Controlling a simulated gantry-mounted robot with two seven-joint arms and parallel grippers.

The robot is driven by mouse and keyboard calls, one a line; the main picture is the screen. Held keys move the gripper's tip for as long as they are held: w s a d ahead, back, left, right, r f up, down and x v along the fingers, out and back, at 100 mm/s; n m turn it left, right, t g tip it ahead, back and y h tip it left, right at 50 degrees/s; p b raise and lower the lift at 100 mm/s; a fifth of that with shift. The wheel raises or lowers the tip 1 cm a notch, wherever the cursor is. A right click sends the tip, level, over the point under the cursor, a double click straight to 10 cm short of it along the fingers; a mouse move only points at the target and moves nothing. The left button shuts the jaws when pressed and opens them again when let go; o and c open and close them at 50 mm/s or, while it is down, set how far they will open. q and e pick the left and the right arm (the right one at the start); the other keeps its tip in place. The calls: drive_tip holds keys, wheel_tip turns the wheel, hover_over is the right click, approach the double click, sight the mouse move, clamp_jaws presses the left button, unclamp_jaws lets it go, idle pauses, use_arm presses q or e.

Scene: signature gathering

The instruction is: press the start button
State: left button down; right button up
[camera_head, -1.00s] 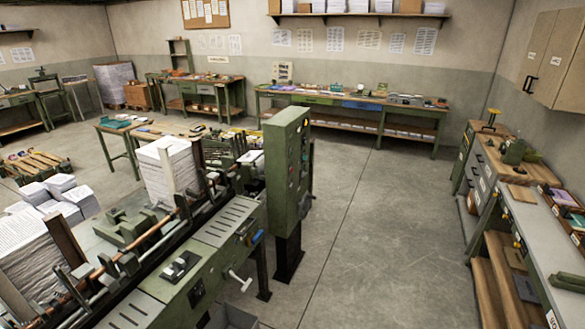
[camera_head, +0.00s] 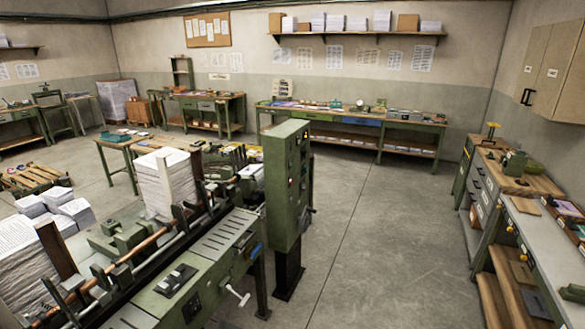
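A tall green control cabinet (camera_head: 285,185) stands on a dark post at the right end of the green gathering machine (camera_head: 180,285). Its narrow right face carries several small buttons or lamps (camera_head: 292,183), including a reddish one, seen at a steep angle. Which one is the start button I cannot tell at this size. A white-handled lever (camera_head: 238,296) sticks out of the machine's front. Neither of my grippers is in view.
Tall paper stacks (camera_head: 165,182) stand on the machine. A long workbench (camera_head: 350,125) runs along the back wall. A counter with drawers (camera_head: 545,240) lines the right side. The concrete floor (camera_head: 390,230) between the cabinet and the counter is clear.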

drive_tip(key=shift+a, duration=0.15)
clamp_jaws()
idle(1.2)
